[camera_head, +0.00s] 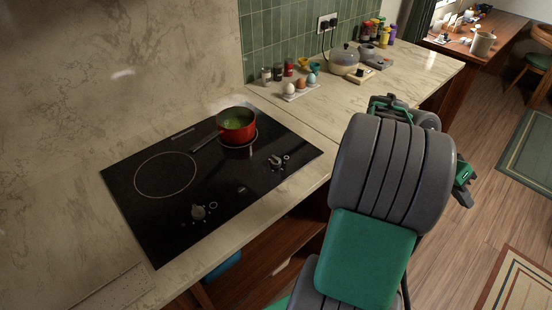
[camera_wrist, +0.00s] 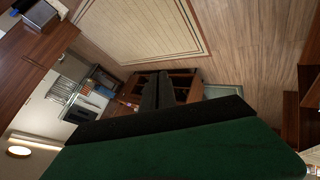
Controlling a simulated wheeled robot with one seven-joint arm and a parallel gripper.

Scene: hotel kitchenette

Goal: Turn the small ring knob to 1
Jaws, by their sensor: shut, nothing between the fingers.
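The black glass hob (camera_head: 130,200) lies in the stone worktop. Two knobs stand on it: one at the right (camera_head: 276,161), beside a small printed ring, and one at the front left (camera_head: 198,211), beside a slightly larger-looking ring. Their pointer settings are too small to read. A red pot (camera_head: 237,126) with green contents sits on the right, smaller cooking ring. My gripper (camera_wrist: 157,74) shows in the wrist view with its two dark fingers together, empty, above the floor and away from the hob. In the head view my arm hides most of it.
Eggs in a holder (camera_head: 300,90), spice jars and a lidded pot (camera_head: 344,59) stand on the worktop behind the hob. The pot handle extends left over the hob. The worktop's front edge runs between my arm and the knobs. The space above the knobs is clear.

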